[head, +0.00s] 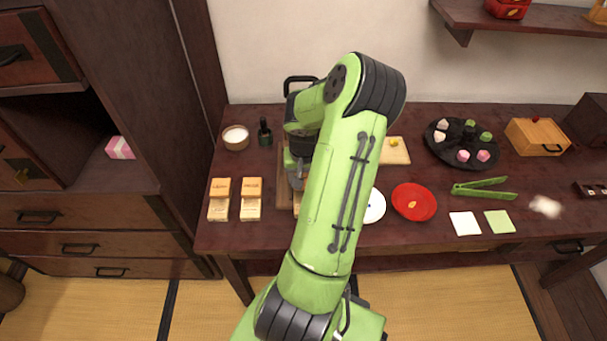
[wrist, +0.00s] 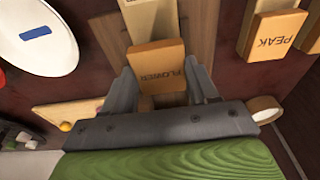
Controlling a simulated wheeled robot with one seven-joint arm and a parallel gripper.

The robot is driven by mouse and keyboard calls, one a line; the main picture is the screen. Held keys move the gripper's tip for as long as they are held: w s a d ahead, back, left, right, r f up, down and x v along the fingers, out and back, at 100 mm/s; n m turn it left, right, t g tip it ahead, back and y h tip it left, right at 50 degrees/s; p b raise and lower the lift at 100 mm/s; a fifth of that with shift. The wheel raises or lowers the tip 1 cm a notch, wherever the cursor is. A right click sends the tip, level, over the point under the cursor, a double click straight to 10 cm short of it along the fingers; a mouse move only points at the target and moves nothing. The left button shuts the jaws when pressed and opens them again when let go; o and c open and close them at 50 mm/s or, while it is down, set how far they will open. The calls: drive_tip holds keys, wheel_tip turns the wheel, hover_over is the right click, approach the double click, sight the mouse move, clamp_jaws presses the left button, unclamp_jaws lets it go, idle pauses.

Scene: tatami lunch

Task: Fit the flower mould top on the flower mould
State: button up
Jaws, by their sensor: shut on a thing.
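The flower mould top (wrist: 156,54), an orange-brown wooden block marked FLOWER, sits between the fingers of my gripper (wrist: 160,78) in the wrist view. My gripper is shut on it. The flower mould (wrist: 150,17), a paler wooden block, shows just beyond the top, toward the table's front; the top overlaps its edge in the picture. I cannot tell whether they touch or how high the top is. In the head view my gripper (head: 298,182) points down over the table left of centre, and my arm hides most of both parts.
Two similar pairs of orange tops and pale moulds stand left (head: 251,208); one top (wrist: 272,36) reads PEAK. A white plate (head: 375,207) and red plate (head: 414,202) lie right of my arm.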

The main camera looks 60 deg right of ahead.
drive_tip(key=shift+f+b, duration=0.35)
drive_tip(key=shift+f, duration=0.15)
drive_tip(key=o, duration=1.1)
drive_tip(key=r+p, duration=0.1)
drive_tip(key=r, duration=0.4)
drive_tip(key=a+r+p, duration=0.1)
drive_tip(key=r+p, duration=0.1)
drive_tip(key=r, duration=0.3)
drive_tip(key=s+a+r+p, duration=0.1)
drive_tip(key=r+p, duration=0.1)
drive_tip(key=r, duration=0.3)
drive_tip(key=shift+a+r, duration=0.1)
drive_tip(key=shift+r, duration=0.25)
